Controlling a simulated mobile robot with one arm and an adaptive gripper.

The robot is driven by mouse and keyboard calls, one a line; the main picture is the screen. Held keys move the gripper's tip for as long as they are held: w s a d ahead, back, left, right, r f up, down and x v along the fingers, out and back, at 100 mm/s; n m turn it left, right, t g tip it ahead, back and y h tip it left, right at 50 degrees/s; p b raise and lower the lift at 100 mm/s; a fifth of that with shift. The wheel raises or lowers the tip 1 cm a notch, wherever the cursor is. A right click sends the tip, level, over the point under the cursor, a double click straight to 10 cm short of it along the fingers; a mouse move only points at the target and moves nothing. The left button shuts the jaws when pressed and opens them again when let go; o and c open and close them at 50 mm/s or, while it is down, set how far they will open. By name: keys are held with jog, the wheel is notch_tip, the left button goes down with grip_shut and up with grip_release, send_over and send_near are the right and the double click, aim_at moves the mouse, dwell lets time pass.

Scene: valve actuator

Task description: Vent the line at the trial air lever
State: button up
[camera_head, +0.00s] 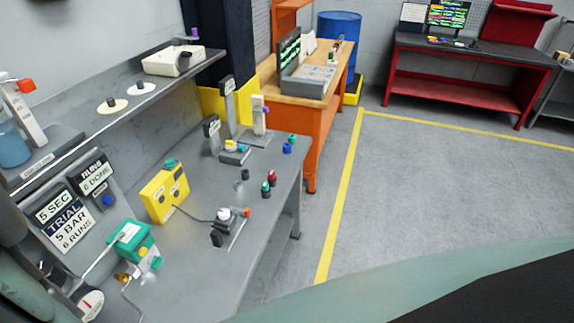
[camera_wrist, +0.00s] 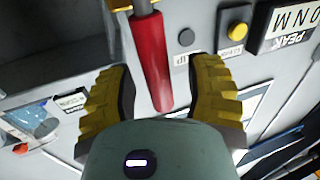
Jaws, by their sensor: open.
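In the wrist view a red lever handle (camera_wrist: 152,60) hangs from a metal stem at the top edge. It lies between the two yellow ribbed fingers of my gripper (camera_wrist: 160,88). The fingers are open, with a visible gap on each side of the handle. No label naming the trial air lever is readable beside it. In the head view a sign (camera_head: 66,222) reads "TRIAL 5 BAR 6 RUNS" on the bench at left. A round gauge (camera_head: 90,304) shows near the bottom left. My gripper and the red handle cannot be made out in the head view.
The wrist view shows a yellow button (camera_wrist: 238,32) and a dark button (camera_wrist: 186,38) on the panel. In the head view a green-topped unit (camera_head: 131,238) and a yellow box (camera_head: 165,192) stand on the grey bench (camera_head: 205,275). Open floor lies to the right.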

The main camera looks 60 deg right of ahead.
jog(key=shift+w, duration=0.1)
grip_shut()
dwell(0.5)
